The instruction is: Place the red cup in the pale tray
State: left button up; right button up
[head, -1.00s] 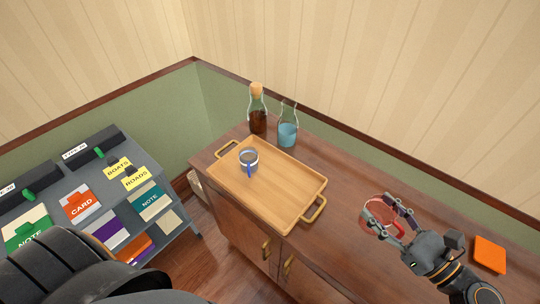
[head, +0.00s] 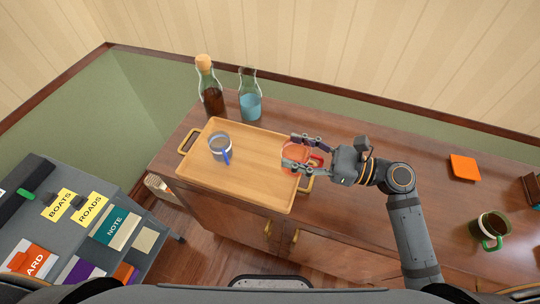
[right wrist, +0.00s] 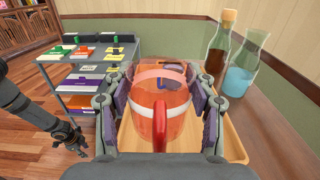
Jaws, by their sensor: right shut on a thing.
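The red cup (head: 295,154) is see-through with a red handle. My right gripper (head: 291,151) is shut on it, a finger on each side. In the head view the cup overlaps the right end of the pale wooden tray (head: 247,193); its height above the tray is hard to tell. The right wrist view shows the cup (right wrist: 160,112) upright between the fingers, with the tray (right wrist: 234,147) behind it. A grey-white cup with a blue handle (head: 220,147) stands in the tray's left part. My left gripper (right wrist: 75,141) hangs at the left of the right wrist view, too small to read.
A corked brown bottle (head: 210,92) and a carafe of blue liquid (head: 250,103) stand behind the tray. An orange square (head: 464,168) and a dark cup with green handle (head: 489,230) are at the right. A grey rack (head: 95,225) is at the left.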

jog(key=w+a+f, duration=0.1)
jog(key=w+f, duration=0.1)
jog(key=f, duration=0.1)
jog(key=w+a+f, duration=0.2)
jog(key=f, duration=0.2)
jog(key=w+a+f, duration=0.2)
jog(key=f, duration=0.1)
jog(key=shift+w+a+f, duration=0.15)
jog(key=shift+f, duration=0.05)
